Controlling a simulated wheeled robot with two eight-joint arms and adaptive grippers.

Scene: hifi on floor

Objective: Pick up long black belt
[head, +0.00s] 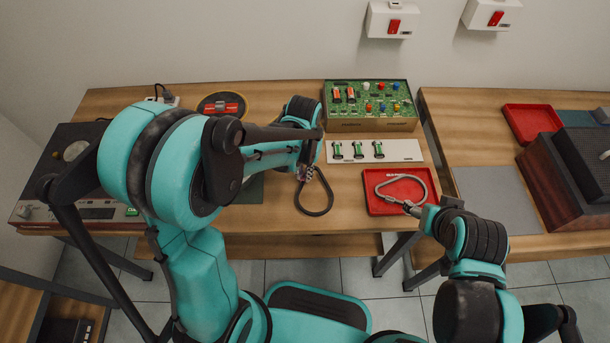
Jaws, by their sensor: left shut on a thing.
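A long black belt (316,214) forms a narrow loop in the head view, at the middle of the wooden table. My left gripper (306,174) is shut on the belt at the loop's upper end, and the rest of the loop extends toward the table's front edge. My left arm hides part of the gripper. A lighter grey loop (427,184) shows over the red tray (380,207) to the right. My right gripper (411,208) is at the tray's front edge, close to or touching the grey loop; its jaws are too small to judge.
A green circuit board box (368,126) stands at the back, with a white strip of green parts (400,150) before it. A tape deck (50,180) is at the left. A second table at the right carries another red tray (532,121) and a dark wooden box (560,165).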

